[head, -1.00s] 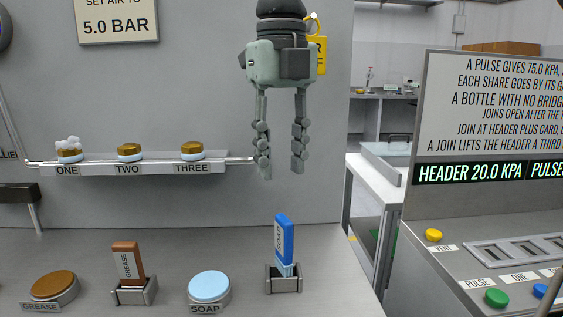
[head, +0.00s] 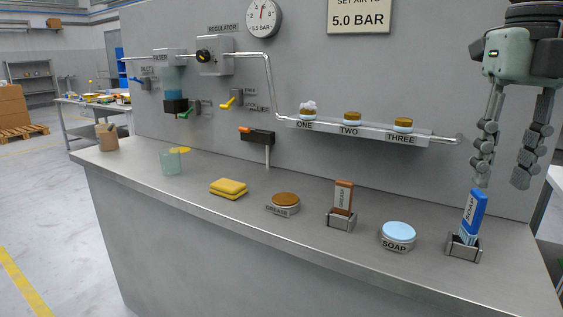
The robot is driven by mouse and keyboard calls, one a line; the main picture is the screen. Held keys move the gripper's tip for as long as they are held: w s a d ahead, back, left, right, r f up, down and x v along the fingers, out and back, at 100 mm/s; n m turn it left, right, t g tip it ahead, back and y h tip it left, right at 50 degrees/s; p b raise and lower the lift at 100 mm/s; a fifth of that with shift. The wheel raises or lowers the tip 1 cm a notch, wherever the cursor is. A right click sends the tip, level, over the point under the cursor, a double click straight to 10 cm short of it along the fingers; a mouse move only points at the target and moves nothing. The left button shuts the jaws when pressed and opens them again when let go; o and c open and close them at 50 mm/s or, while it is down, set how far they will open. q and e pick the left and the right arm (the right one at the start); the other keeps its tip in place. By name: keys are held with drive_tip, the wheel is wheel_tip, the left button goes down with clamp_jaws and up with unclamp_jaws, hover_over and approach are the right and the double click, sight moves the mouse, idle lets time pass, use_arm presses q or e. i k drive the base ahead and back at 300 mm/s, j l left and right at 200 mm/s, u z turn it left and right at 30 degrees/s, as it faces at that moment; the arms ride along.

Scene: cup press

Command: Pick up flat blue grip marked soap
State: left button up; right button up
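The flat blue grip marked soap (head: 472,214) stands upright, tilted slightly, in a small grey metal holder (head: 463,252) at the right end of the bench. Its lower part is light blue with a white band. My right gripper (head: 502,184) hangs above it, fingers pointing down, spread apart and empty. The fingertips are above the grip's top in the picture and do not appear to touch it. My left gripper is not in view.
A soap pot (head: 398,234) with a light blue top stands left of the grip. A brown grip (head: 343,198) in a holder and a grease pot (head: 285,202) stand further left. A labelled shelf (head: 365,134) with three caps runs along the wall.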

sight(474, 210)
drive_tip(key=k+j, duration=0.8)
drive_tip(key=k, duration=0.1)
